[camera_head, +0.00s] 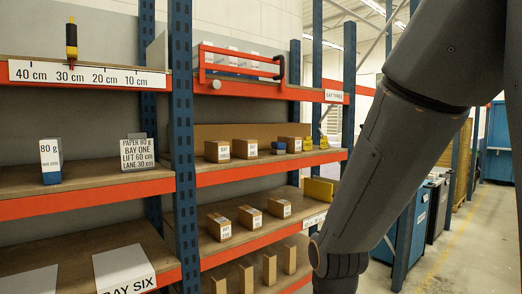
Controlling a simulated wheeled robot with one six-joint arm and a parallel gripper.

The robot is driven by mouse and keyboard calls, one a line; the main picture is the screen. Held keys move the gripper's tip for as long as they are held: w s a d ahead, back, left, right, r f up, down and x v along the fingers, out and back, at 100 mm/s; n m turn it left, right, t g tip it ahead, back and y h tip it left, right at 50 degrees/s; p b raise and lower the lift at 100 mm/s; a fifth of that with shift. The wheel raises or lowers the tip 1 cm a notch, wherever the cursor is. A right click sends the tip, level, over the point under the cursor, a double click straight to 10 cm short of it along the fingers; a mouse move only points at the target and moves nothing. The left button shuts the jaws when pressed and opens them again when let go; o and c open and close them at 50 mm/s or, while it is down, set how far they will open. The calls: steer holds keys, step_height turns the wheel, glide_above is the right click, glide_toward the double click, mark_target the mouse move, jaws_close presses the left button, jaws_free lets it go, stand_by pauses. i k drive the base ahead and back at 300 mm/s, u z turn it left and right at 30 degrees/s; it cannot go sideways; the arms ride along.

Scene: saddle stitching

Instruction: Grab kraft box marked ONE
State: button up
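Several small kraft boxes with white labels stand in the shelving right of the blue post. One row is on the middle shelf, with a left box (217,151), a centre box (244,149) and a right box (289,144). Another row is on the shelf below, with a left box (218,227), a centre box (250,217) and a right box (279,208). Upright kraft boxes (269,270) stand lower still. Their labels are too small to read, so I cannot tell which is marked ONE. My arm crosses the right side; my gripper is out of view.
Orange-edged shelves (85,203) and a blue upright (183,150) lie at left. Yellow items (319,190) sit at the shelves' right end. Blue bins (413,225) and open floor (475,240) are at right.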

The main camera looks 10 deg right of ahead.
mark_target(246, 149)
steer(key=z, duration=0.6)
steer(key=i, duration=0.7)
steer(key=z, duration=0.7)
steer(key=i, duration=0.65)
steer(key=u, duration=0.55)
steer(key=i, duration=0.7)
steer(key=u, duration=0.55)
